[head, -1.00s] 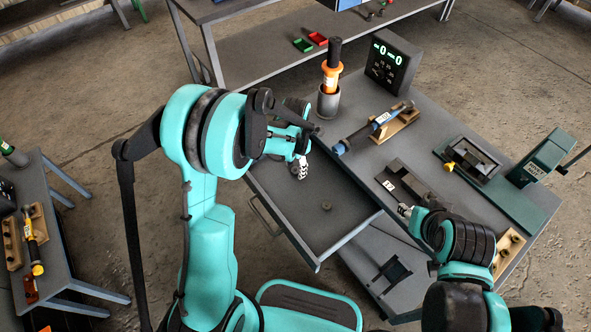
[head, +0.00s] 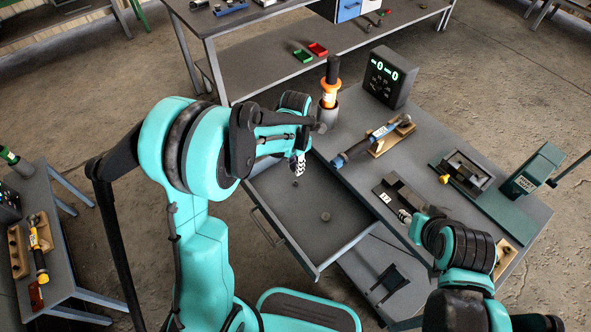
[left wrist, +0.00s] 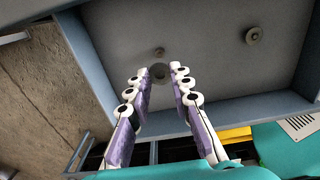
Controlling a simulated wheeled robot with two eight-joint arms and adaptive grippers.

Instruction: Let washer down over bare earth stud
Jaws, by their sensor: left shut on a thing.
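My left gripper (head: 300,170) is above the open grey tray (head: 274,216). In the left wrist view its two fingers (left wrist: 160,71) are shut on a dark ring, the washer (left wrist: 159,74), at their tips. A small bare stud (left wrist: 160,50) stands on the tray floor just beyond the washer; it also shows in the head view (head: 296,184). The washer looks apart from the stud; its exact height cannot be told. A wider round piece, like a stud with a ring around it (left wrist: 253,36), is farther right. My right gripper (head: 404,215) is by a dark block; its fingers are too small to judge.
The tray's raised walls (left wrist: 85,60) surround the studs. The table to its right holds a grey cup with an orange-and-black tool (head: 329,90), a display box (head: 388,78), a tool on a wooden rest (head: 368,140) and a green press (head: 530,172). The tray floor is mostly clear.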

